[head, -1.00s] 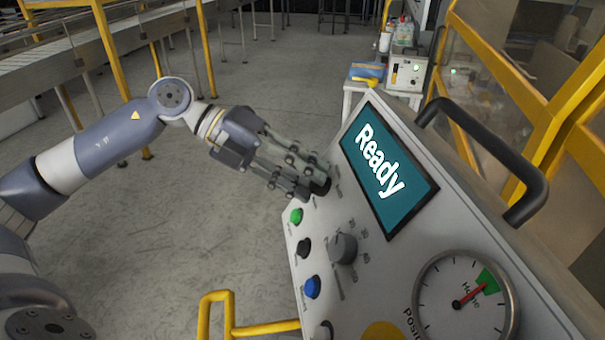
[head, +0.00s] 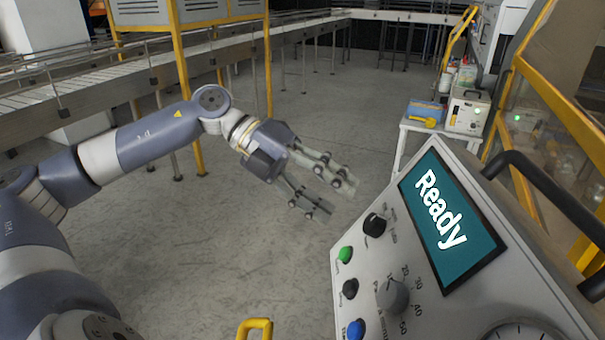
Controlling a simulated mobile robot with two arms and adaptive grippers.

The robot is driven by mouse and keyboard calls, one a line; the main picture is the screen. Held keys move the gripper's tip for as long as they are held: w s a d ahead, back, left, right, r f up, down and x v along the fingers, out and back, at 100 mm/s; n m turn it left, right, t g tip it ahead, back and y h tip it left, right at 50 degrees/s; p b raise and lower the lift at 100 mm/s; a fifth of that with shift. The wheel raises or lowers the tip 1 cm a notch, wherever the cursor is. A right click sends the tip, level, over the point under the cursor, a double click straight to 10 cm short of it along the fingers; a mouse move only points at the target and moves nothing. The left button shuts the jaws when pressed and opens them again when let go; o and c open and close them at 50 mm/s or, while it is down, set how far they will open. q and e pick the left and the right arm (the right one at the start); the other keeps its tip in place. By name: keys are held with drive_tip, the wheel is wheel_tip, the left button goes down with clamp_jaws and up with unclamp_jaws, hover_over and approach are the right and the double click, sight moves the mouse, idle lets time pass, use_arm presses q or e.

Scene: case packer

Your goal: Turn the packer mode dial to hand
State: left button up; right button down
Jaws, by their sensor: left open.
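The packer control panel stands at the lower right in the head view, with a screen (head: 450,215) that reads "Ready". A small black dial (head: 374,225) sits left of the screen, with small labels around it that are too small to read. A larger grey knob (head: 392,296) with a number scale sits below it. My left gripper (head: 333,197) is open and empty. It hangs in the air to the left of the black dial, apart from the panel. My right gripper is not in view.
A green button (head: 345,254), a black button (head: 349,289) and a blue button (head: 356,329) line the panel's left edge. A black handle (head: 545,205) rises at its right. A small table (head: 412,126) with equipment stands behind.

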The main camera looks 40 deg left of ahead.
use_arm(q)
drive_tip(key=v, duration=0.6)
idle(0.6)
